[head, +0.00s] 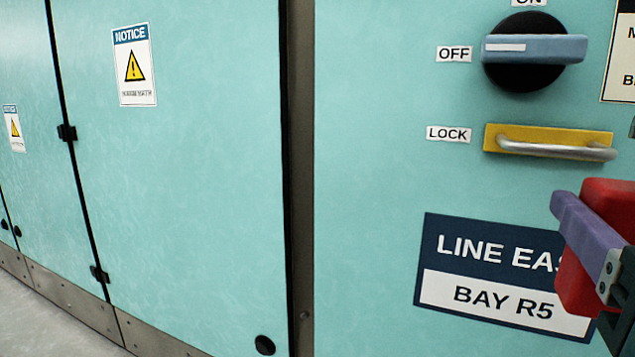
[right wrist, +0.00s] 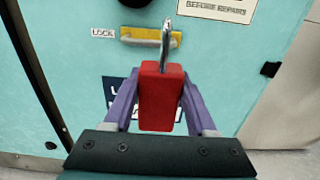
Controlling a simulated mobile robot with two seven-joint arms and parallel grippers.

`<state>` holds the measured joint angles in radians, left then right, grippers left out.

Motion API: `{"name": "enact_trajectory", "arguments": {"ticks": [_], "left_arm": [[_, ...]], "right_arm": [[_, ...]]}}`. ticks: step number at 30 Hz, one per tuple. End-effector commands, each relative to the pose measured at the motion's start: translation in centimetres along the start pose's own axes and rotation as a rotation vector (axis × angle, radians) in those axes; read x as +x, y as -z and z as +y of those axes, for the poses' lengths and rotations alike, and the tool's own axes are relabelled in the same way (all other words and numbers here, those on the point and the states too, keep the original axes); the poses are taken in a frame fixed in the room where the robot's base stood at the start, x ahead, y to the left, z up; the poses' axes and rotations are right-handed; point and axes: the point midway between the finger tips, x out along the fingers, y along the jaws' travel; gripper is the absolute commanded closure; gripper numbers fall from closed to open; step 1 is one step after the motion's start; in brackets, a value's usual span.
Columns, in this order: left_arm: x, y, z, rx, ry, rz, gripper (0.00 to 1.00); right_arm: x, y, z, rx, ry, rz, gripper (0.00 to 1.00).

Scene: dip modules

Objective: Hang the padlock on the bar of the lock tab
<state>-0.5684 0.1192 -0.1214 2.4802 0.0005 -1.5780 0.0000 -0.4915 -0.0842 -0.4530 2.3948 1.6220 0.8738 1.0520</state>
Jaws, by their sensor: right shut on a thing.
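The lock tab is a yellow plate (head: 507,131) with a silver bar (head: 555,150) across its front, beside the LOCK label in the head view. It also shows at the top of the right wrist view, where the yellow plate (right wrist: 140,32) is partly behind the shackle. The padlock has a red body (right wrist: 160,97) and a silver shackle (right wrist: 167,40) pointing up. My right gripper (right wrist: 158,100) is shut on the padlock body. In the head view the red padlock (head: 610,200) is at the right edge, below the tab, its shackle not visible there. My left gripper is not in view.
A blue rotary switch (head: 535,48) sits above the tab, its handle level toward the OFF label (head: 454,54). A LINE EAST-type sign reading BAY R5 (head: 500,295) is below. Teal cabinet doors (head: 200,190) stretch left. The panel face around the tab is flat.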

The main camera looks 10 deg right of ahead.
Motion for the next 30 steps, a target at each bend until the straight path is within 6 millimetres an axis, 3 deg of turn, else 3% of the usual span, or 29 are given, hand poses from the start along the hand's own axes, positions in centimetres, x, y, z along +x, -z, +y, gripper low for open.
{"name": "enact_trajectory", "arguments": {"ticks": [8, 30], "left_arm": [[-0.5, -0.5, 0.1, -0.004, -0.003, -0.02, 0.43], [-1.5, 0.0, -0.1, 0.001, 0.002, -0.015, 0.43]], "right_arm": [[1.5, -0.2, 0.0, -0.001, 0.002, -0.004, 1.0], [8.1, -0.1, 0.0, 0.001, 0.001, -0.005, 1.0]]}}
